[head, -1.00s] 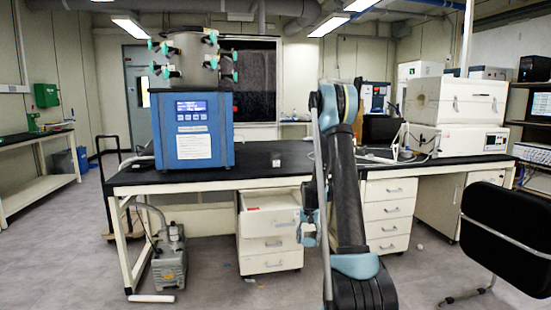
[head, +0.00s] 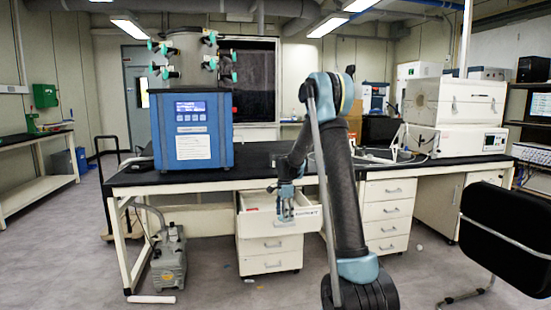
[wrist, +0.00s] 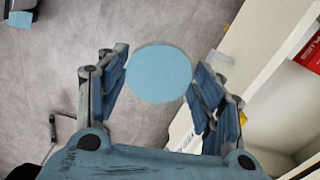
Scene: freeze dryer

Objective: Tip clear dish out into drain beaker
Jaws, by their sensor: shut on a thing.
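In the wrist view, my gripper (wrist: 158,80) has its two fingers on either side of a round pale blue disc-like thing (wrist: 158,72) and is shut on it. I see it face-on, and I cannot tell whether it is the clear dish. In the head view, my gripper (head: 285,212) points down in front of the open top drawer, below the bench top. What it holds is too small to make out there. I cannot make out the drain beaker in either view.
The open drawer (head: 255,222) juts from the white cabinet; in the wrist view its pale edge (wrist: 235,55) lies close right of my gripper, with a red item (wrist: 312,52) inside. The blue freeze dryer (head: 190,130) stands on the black bench. A pump (head: 168,262) is on the floor.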

